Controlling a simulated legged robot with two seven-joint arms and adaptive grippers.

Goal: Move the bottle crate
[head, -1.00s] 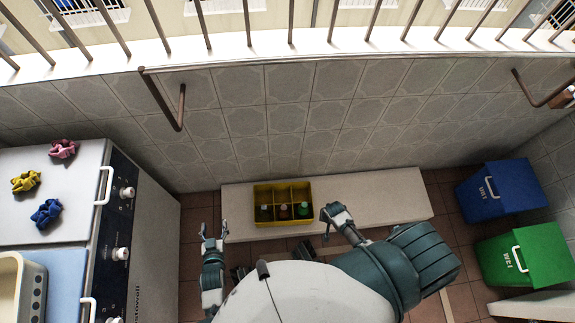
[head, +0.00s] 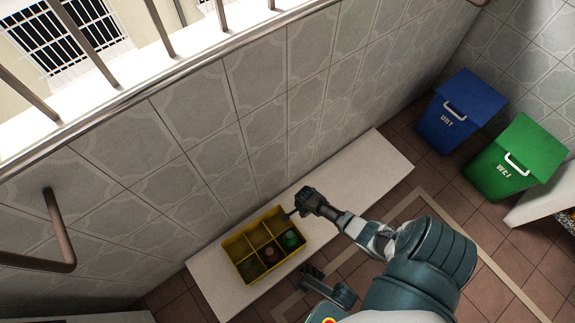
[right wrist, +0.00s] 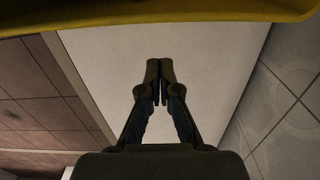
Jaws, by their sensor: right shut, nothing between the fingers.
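The yellow bottle crate (head: 231,246) stands on a long white bench in the head view. It has several compartments; the row nearer me holds a green-topped bottle (head: 291,239), a reddish-brown one (head: 269,253) and a dim one at the left. The far row looks empty. My right gripper (head: 288,213) is at the crate's upper right corner, shut and empty; whether it touches the rim I cannot tell. In the right wrist view its closed fingers (right wrist: 159,85) show over the pale bench, with the crate's yellow edge (right wrist: 170,16) across the top.
The white bench (head: 365,172) runs along the tiled wall, with free room to the right of the crate. A blue bin (head: 458,115) and a green bin (head: 517,158) stand at the right. A wall rail (head: 62,232) juts out at the left.

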